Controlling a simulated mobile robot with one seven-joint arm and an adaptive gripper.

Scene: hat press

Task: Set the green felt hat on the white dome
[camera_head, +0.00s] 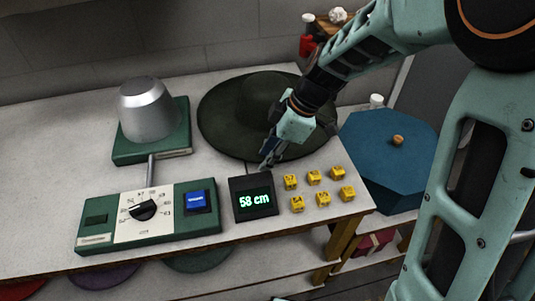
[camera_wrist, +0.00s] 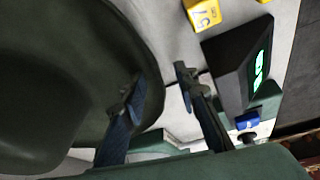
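The dark green felt hat (camera_head: 225,125) lies brim down on the white table, its crown (camera_head: 262,98) upward. It fills the left of the wrist view (camera_wrist: 60,85). A silver-grey metal dome (camera_head: 147,110) stands on a green base left of the hat; no clearly white dome shows. Its top is bare. My gripper (camera_head: 268,160) is at the hat's near brim edge. In the wrist view my gripper (camera_wrist: 158,82) is open, one finger over the brim in the picture and the other beyond its edge. I cannot tell whether either finger touches it.
A control box (camera_head: 145,217) with a dial and blue button stands in front of the dome. A black display (camera_head: 254,197) reading 58 cm and several yellow numbered blocks (camera_head: 313,177) are close to my gripper. A blue octagonal box (camera_head: 395,165) is at right.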

